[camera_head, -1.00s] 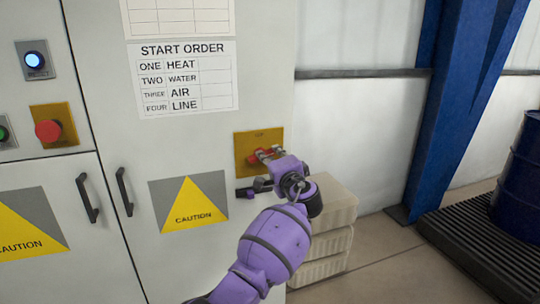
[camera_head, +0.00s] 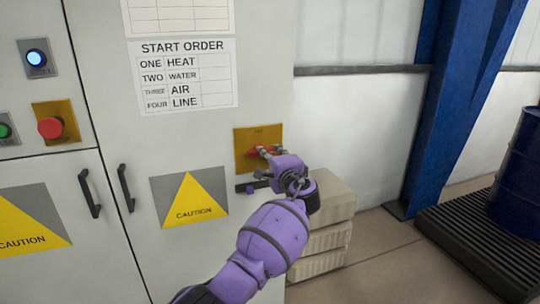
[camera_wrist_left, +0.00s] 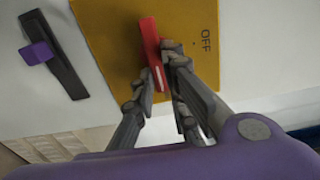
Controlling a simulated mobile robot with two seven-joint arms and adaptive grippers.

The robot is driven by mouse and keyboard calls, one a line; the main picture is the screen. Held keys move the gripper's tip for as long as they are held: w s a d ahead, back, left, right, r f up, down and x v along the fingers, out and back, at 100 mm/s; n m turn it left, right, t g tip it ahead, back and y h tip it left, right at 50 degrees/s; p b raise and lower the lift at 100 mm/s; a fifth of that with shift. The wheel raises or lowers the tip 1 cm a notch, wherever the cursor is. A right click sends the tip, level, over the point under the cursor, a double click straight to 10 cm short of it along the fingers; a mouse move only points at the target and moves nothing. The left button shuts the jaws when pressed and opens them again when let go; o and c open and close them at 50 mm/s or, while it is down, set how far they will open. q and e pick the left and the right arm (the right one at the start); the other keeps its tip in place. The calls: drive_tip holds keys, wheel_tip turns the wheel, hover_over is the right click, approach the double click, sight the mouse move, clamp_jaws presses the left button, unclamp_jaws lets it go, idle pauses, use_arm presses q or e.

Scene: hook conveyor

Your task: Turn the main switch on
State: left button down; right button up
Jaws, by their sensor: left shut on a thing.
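The main switch is a red lever (camera_head: 265,150) on a yellow plate (camera_head: 243,138) on the front of the pale cabinet, near its right edge. In the left wrist view the red lever (camera_wrist_left: 151,45) stands out from the yellow plate (camera_wrist_left: 190,18), and the word OFF shows beside it. My left gripper (camera_head: 266,153) is at the lever. In the left wrist view its fingers (camera_wrist_left: 158,76) are shut on the lever's end, one on each side. The gripper and wrist hide part of the plate's lower right. My right gripper is not in view.
A dark bar (camera_head: 245,188) with a purple block (camera_wrist_left: 38,52) sits close to the plate. A red button (camera_head: 50,128) and dark door handles (camera_head: 124,188) are farther left. Pale stacked blocks (camera_head: 328,238) stand beside the cabinet, and a blue post (camera_head: 445,110) is at right.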

use_arm(q)
drive_tip(key=c, duration=1.8)
unclamp_jaws()
drive_tip(key=shift+o, duration=0.2)
drive_tip(key=shift+s, duration=0.15)
drive_tip(key=v, duration=1.1)
drive_tip(key=shift+s, duration=0.35)
drive_tip(key=shift+d, duration=0.15)
